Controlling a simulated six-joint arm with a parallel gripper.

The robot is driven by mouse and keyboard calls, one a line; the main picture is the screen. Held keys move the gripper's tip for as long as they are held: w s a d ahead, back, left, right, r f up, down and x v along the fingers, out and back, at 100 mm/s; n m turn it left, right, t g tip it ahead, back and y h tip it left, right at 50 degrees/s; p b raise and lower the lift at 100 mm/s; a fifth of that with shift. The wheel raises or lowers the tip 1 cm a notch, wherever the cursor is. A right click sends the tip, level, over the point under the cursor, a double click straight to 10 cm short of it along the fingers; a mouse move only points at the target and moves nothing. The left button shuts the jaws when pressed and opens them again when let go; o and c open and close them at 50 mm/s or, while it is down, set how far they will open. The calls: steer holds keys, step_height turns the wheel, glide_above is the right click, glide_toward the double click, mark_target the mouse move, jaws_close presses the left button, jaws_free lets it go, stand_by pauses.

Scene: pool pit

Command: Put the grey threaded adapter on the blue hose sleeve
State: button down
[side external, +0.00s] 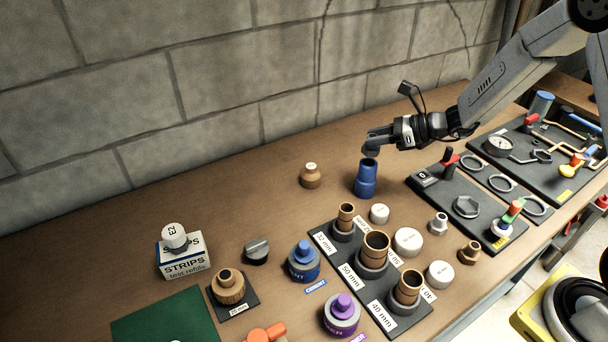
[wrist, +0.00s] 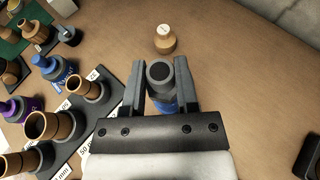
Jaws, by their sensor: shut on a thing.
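The blue hose sleeve (side external: 366,182) stands upright on the wooden bench in the side view. My gripper (side external: 373,141) is directly over it, shut on the grey threaded adapter (side external: 371,150). The adapter is at the sleeve's top opening; I cannot tell whether the two touch. In the wrist view the adapter (wrist: 160,71) shows its round dark opening between the two fingers of my gripper (wrist: 160,83).
A tan bottle-shaped fitting (side external: 311,177) stands just left of the sleeve. A black board with brown pipe stubs (side external: 343,238) and several white caps lie in front. A black panel with a red-handled valve (side external: 448,163) is to the right.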

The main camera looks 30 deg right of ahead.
mark_target(375, 147)
steer(key=shift+f, duration=1.4)
steer(key=shift+f, duration=0.15)
steer(key=shift+c, duration=1.8)
jaws_free()
steer(key=v, duration=1.2)
steer(key=shift+s, duration=0.1)
